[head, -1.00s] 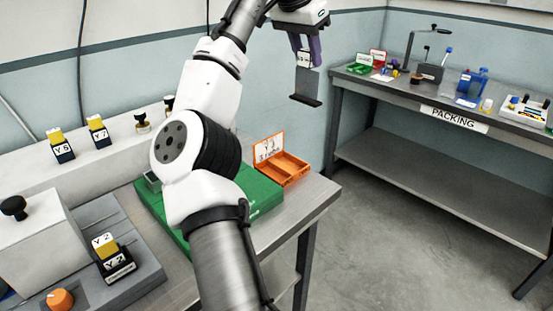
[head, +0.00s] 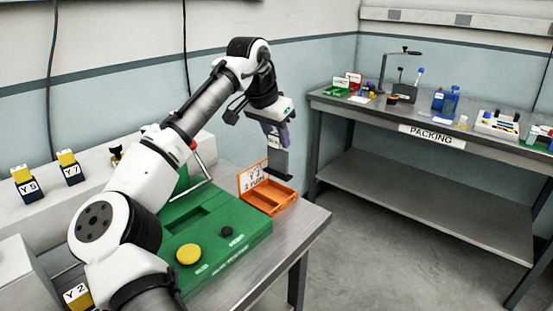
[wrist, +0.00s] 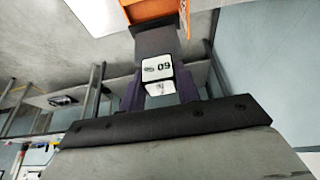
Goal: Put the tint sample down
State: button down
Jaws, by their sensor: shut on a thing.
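My gripper (head: 277,138), with purple fingers, is shut on the tint sample (head: 279,162). The sample has a white labelled block at the top, a grey plate below and a wide black foot. In the wrist view the white block (wrist: 158,70), with small dark markings, sits between the purple fingers (wrist: 159,92). The sample hangs upright in the head view, its foot overlapping the back of the open orange box (head: 283,203). I cannot tell how high it is above it. The box's edge also shows at the top of the wrist view (wrist: 197,20).
A green fixture (head: 225,245) with a yellow button (head: 188,254) stands left of the orange box on the metal table (head: 300,232). Yellow-topped Y 5 (head: 27,182) and Y 7 (head: 69,167) modules stand at left. A packing bench (head: 420,119) with several items is at right.

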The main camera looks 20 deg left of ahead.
aim_at(276, 155)
jog(key=shift+f, duration=2.95)
jog(key=shift+f, duration=0.1)
jog(key=c, duration=1)
grip_release()
jog(key=v, duration=1.2)
jog(key=shift+w, duration=0.1)
jog(key=shift+r, duration=0.25)
